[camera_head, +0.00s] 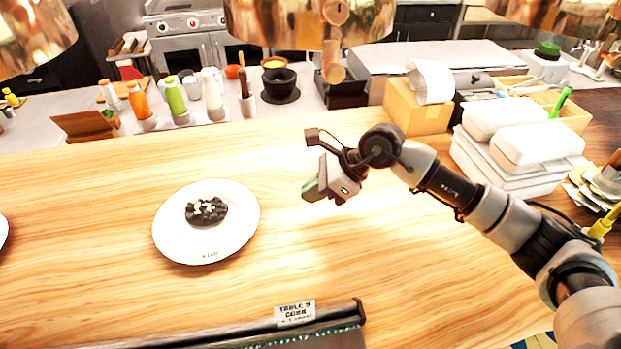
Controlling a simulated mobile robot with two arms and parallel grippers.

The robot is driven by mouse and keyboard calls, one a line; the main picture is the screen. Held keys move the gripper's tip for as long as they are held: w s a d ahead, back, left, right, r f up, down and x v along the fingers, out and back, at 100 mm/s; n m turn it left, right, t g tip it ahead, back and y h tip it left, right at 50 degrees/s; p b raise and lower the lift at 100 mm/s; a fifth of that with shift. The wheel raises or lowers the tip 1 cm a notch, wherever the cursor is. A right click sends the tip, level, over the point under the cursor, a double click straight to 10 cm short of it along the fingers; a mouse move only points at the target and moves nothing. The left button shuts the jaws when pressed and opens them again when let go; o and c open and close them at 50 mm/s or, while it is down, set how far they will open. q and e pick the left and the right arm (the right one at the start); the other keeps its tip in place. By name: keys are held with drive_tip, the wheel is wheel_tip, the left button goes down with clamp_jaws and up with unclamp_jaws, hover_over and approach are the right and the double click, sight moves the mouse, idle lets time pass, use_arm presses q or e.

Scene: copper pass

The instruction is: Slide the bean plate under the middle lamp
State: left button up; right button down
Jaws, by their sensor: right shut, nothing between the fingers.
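The bean plate (237,233) is a round white plate with a small dark heap of beans (206,211) topped with pale crumbs. It lies flat on the wooden counter, left of centre. The middle lamp (285,22) is a shiny copper shade at the top centre, above and to the right of the plate in the picture. My right gripper (312,190) is shut and empty, to the right of the plate and apart from it. My left gripper is not in view.
Other copper lamps hang at the top left (30,38) and top right. Bottles (175,97) and bowls line the back shelf. White boxes (525,150) are stacked at right. A ticket rail (345,317) runs along the front. Bare wood lies between plate and gripper.

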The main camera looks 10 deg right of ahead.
sight(272, 217)
drive_tip(key=p+x, duration=0.2)
drive_tip(key=x, duration=0.3)
drive_tip(key=shift+a+f, duration=0.15)
drive_tip(key=shift+a, duration=0.25)
drive_tip(key=a+p, duration=0.1)
drive_tip(key=w+a, duration=0.1)
drive_tip(key=a, duration=0.1)
drive_tip(key=shift+a+f+p, duration=0.15)
drive_tip(key=shift+f+p, duration=0.1)
drive_tip(key=shift+p, duration=0.1)
drive_tip(key=shift+a, duration=0.25)
drive_tip(key=shift+w+a+f, duration=0.1)
drive_tip(key=shift+a+f, duration=0.05)
drive_tip(key=shift+a, duration=0.05)
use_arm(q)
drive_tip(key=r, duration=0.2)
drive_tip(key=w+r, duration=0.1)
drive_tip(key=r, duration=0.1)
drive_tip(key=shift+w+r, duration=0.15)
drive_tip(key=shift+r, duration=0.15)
